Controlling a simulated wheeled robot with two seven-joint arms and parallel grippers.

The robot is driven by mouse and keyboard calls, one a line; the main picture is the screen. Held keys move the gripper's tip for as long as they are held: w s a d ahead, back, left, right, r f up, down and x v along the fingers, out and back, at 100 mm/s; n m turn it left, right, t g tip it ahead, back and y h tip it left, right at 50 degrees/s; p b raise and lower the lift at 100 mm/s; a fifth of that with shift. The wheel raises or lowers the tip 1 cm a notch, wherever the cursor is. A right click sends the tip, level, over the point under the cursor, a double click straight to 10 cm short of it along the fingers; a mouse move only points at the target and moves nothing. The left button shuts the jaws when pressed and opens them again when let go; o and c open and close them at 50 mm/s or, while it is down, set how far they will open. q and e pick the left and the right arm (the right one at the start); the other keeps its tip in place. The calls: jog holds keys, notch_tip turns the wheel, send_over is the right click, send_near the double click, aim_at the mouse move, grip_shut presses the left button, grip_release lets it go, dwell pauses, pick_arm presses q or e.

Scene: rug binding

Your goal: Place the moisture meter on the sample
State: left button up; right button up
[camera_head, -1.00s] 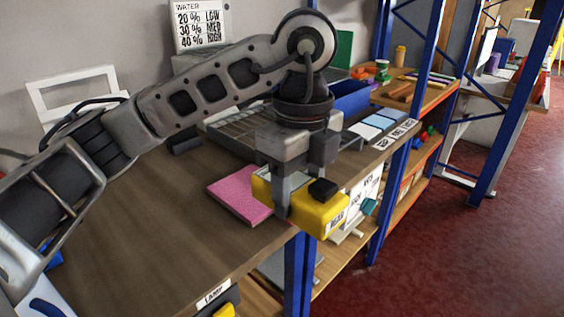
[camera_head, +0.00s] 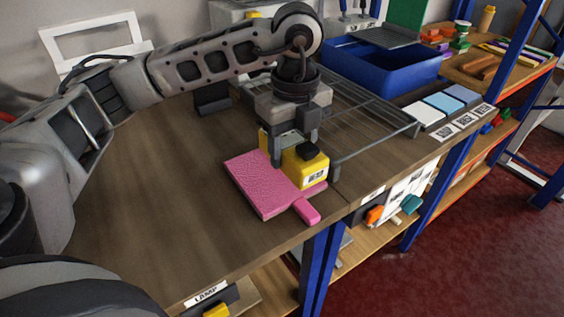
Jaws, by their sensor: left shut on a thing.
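The yellow moisture meter (camera_head: 312,172) with a dark knob on top is between the fingers of my left gripper (camera_head: 292,158), which is shut on it. The meter is over the right part of the pink sample (camera_head: 258,187), which lies flat on the bench near its front edge. I cannot tell whether the meter touches the sample. A pink tab (camera_head: 307,211) sticks out at the sample's front right corner. My right gripper is not in view.
A wire rack (camera_head: 360,117) stands close behind and right of the meter. A blue bin (camera_head: 378,68) is behind it. Three coloured swatches (camera_head: 441,103) lie at the right. The bench's left part (camera_head: 150,200) is bare.

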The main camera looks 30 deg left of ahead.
aim_at(282, 182)
pick_arm(q)
jog(key=shift+w+a+f, duration=0.15)
jog(key=shift+a+f, duration=0.8)
jog(key=shift+f, duration=0.2)
jog(key=f, duration=0.3)
jog(key=shift+a+p, duration=0.3)
jog(key=shift+p, duration=0.1)
jog(key=shift+f, duration=0.35)
jog(key=shift+f, duration=0.2)
jog(key=o, duration=1.1)
notch_tip(282, 182, up, 12)
jog(key=shift+r+b, duration=0.2)
jog(key=shift+b, duration=0.15)
